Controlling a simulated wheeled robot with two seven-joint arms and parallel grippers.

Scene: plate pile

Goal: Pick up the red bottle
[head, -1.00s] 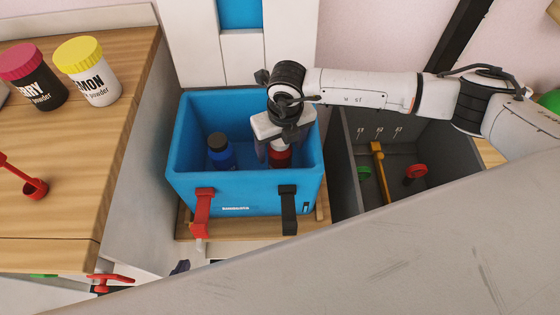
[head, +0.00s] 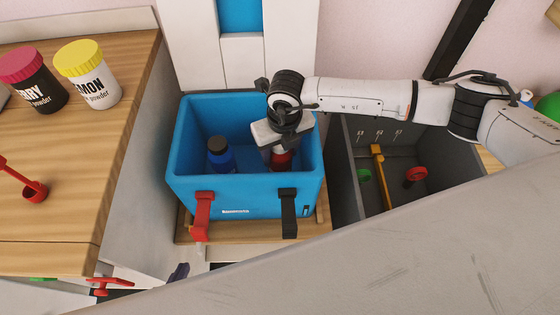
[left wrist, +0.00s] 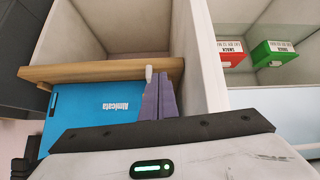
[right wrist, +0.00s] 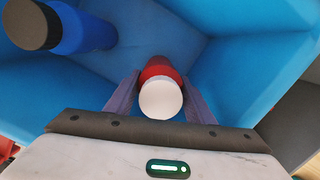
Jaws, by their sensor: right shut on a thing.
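The red bottle (head: 281,161) with a white cap stands in the right part of the blue crate (head: 240,181). My right gripper (head: 278,152) reaches into the crate from above, around the bottle's upper part. In the right wrist view the bottle (right wrist: 160,68) sits between the two fingers (right wrist: 160,95), and they are shut on it. The bottle's base is hidden. My left gripper (left wrist: 158,97) is empty, its fingers together, below a wooden shelf edge. Only its tip (head: 178,272) shows in the head view.
A blue bottle (head: 221,155) with a dark cap stands at the left in the crate. A grey bin (head: 345,165) is right of the crate. A wooden counter (head: 75,150) with powder jars is at the left. A pale panel (head: 400,255) fills the lower right.

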